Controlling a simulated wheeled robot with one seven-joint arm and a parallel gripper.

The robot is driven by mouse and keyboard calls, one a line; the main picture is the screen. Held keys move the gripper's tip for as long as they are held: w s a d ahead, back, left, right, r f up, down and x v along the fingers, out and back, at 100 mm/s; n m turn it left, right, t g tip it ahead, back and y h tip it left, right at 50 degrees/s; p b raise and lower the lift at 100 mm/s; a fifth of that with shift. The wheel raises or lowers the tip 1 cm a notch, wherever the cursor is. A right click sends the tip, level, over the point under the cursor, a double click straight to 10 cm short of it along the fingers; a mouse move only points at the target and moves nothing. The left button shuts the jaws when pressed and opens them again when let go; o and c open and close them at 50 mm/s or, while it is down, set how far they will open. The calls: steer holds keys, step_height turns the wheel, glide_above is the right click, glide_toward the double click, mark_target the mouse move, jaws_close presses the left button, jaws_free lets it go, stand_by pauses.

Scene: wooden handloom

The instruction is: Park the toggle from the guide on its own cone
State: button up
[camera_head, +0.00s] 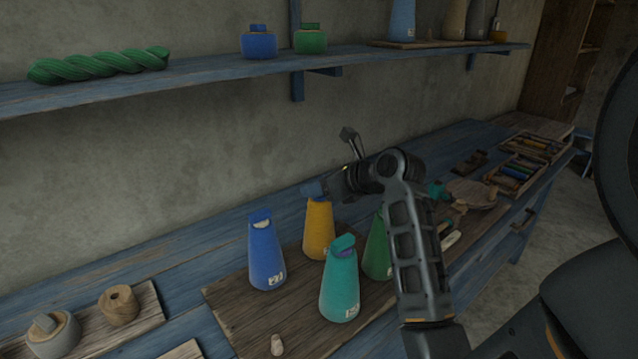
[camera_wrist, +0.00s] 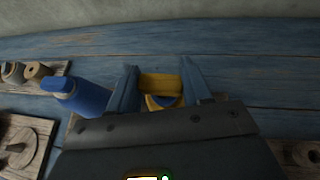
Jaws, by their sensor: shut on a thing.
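My gripper (camera_head: 314,190) is over the top of the yellow cone (camera_head: 319,230), with its fingers pointing down. In the wrist view my gripper (camera_wrist: 161,88) is shut on a yellow toggle (camera_wrist: 160,82), a short bar lying across between the two blue fingers. The yellow cone's top (camera_wrist: 162,102) shows just beneath the toggle. I cannot tell whether the toggle touches the cone or hangs slightly above it. In the head view the fingers hide the toggle.
The blue cone (camera_head: 266,252), teal cone (camera_head: 340,285) and green cone (camera_head: 378,247) stand close around on a wooden board (camera_head: 232,300). The blue and teal cones have toggles on top. A small pale peg (camera_head: 277,345) is at the front. A shelf (camera_head: 200,88) runs above the bench.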

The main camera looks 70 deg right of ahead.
steer(key=shift+f, duration=0.4)
steer(key=o, duration=1.1)
steer(key=shift+c, duration=0.2)
steer(key=shift+s, duration=0.1)
steer(key=v, duration=0.7)
steer(key=shift+s, duration=0.3)
steer(key=shift+a+r, duration=0.1)
steer(key=shift+r, duration=0.05)
